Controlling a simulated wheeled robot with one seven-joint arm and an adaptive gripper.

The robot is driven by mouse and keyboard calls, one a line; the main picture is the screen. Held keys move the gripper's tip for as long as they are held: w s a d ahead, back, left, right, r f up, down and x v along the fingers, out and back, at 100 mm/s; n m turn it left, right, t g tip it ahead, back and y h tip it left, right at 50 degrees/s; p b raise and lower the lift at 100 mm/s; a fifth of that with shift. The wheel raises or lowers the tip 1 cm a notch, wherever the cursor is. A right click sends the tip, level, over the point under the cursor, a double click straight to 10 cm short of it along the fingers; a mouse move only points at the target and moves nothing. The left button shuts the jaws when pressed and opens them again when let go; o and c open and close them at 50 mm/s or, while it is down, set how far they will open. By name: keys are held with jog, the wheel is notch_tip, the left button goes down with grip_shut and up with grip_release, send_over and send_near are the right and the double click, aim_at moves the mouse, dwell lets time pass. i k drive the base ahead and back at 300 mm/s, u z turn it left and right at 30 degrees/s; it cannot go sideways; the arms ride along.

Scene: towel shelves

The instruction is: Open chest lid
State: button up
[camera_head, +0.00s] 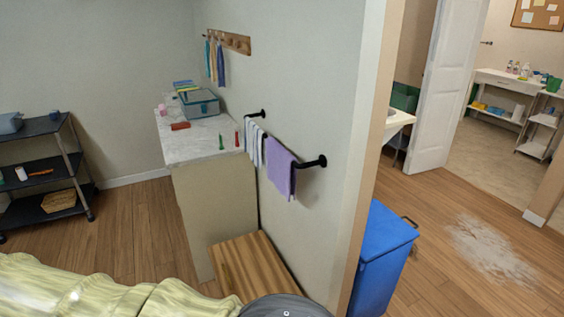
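A box with a wood-striped top (258,268) stands low on the floor against the wall, beside the light counter block. Its top looks flat and shut. A blue box (383,250) with a flat lid and a dark handle on its right side stands on the floor beyond the wall's end; its lid looks shut. I cannot tell for sure which of the two is the chest. The grey rounded shape at the bottom edge looks like part of me. My gripper is not in view.
A marble-topped counter (190,143) holds a teal container (199,103) and small items. Towels (281,172) hang on a wall rail above the wooden box. A yellow-green ruffled cover (100,293) fills the lower left. Wood floor (130,230) is free at left.

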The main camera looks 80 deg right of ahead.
aim_at(248, 267)
jog(key=z, duration=2.45)
jog(key=k, duration=0.3)
jog(key=u, duration=0.75)
jog(key=i, duration=1.35)
jog(key=z, duration=0.35)
